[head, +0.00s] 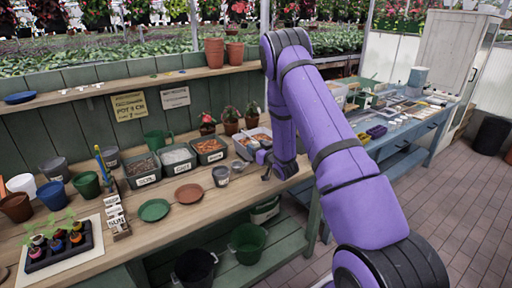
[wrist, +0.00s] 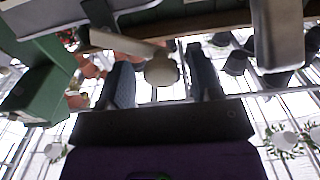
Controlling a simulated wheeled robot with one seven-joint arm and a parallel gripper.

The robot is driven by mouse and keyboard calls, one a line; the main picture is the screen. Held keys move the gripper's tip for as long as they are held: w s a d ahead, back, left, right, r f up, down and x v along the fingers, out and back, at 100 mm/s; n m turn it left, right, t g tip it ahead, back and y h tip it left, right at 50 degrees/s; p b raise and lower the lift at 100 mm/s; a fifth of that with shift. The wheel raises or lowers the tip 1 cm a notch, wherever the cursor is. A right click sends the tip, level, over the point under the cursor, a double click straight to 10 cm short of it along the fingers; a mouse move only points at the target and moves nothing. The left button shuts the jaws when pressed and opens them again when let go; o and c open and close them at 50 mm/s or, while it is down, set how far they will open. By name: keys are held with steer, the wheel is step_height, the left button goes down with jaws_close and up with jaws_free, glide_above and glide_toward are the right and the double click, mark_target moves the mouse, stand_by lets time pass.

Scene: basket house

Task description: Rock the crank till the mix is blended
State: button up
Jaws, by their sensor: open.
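In the wrist view, a pale bar with a rounded knob at its end, which looks like the crank (wrist: 162,70), lies between the two dark fingers of my gripper (wrist: 163,80). The fingers are apart, with gaps visible on both sides of the knob. In the head view, my gripper (head: 267,171) hangs low at the right part of the potting bench, beside a tray of orange bits (head: 264,135). The crank's mount and the mix inside are hidden or too small to tell.
Green bins of dark, white and orange material (head: 209,147) stand left of my gripper on the wooden bench (head: 160,235). A small grey cup (head: 221,176) and a brown saucer (head: 188,194) are close by. Several potted plants (head: 230,120) stand behind.

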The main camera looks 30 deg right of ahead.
steer(key=shift+w, duration=0.45)
jaws_close()
steer(key=shift+r, duration=0.1)
